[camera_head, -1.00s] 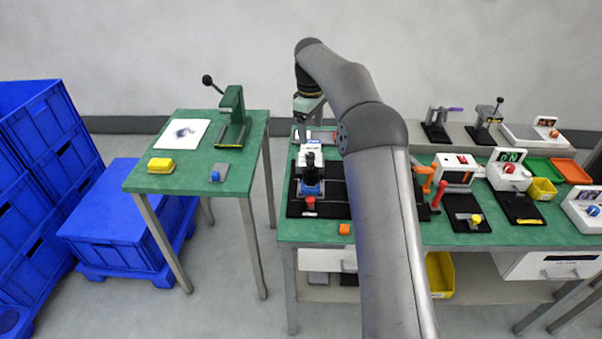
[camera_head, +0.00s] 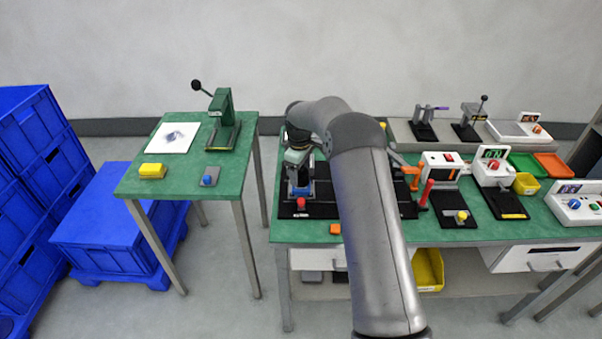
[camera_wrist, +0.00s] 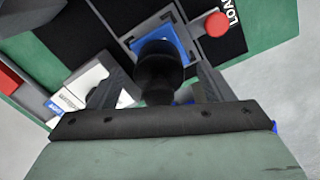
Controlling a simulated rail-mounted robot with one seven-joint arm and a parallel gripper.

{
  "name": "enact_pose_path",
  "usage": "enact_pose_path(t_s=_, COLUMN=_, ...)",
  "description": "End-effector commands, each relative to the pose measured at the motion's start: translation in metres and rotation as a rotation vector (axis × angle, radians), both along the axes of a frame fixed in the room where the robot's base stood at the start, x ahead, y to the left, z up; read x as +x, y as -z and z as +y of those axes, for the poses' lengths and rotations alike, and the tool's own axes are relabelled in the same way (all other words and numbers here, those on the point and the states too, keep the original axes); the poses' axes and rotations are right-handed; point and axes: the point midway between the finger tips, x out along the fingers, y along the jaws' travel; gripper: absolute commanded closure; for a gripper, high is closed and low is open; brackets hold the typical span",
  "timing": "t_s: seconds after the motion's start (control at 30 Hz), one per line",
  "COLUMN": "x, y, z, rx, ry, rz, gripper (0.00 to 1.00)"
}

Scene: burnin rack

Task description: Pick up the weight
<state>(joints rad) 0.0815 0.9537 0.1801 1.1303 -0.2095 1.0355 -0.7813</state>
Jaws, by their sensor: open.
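The weight (camera_wrist: 158,68) is a dark, rounded, knob-like piece in the wrist view. It sits over a blue block (camera_wrist: 176,46) held in a grey frame. My gripper (camera_wrist: 160,78) is open, with one finger on each side of the weight; I cannot tell whether either finger touches it. In the head view my gripper (camera_head: 298,158) is low over the station on the right-hand table and hides the weight. Part of the blue block (camera_head: 300,189) shows below it.
A red button (camera_head: 300,203) is just in front of the block on the black base. An orange block (camera_head: 335,228) lies near the front edge of the green table. Switch boxes and a red-handled clamp (camera_head: 427,190) stand to the right. Floor separates the left table (camera_head: 190,184).

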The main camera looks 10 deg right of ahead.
Motion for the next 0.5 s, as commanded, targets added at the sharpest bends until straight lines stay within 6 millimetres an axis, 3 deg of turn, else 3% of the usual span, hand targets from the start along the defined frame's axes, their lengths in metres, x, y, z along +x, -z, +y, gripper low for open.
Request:
enact_pose_path(t_s=0.13, x=0.001, y=0.014, z=-0.001, rx=-0.001, ry=0.000, rz=-0.001, gripper=0.26)
enact_pose_path(t_s=0.37, x=0.002, y=0.017, z=-0.001, rx=-0.001, ry=0.000, rz=-0.003, gripper=0.26)
enact_pose_path(t_s=0.4, x=0.002, y=0.017, z=-0.001, rx=0.000, ry=0.000, rz=-0.002, gripper=0.29)
enact_pose_path(t_s=0.5, x=0.002, y=0.017, z=-0.001, rx=0.000, ry=0.000, rz=-0.002, gripper=0.57)
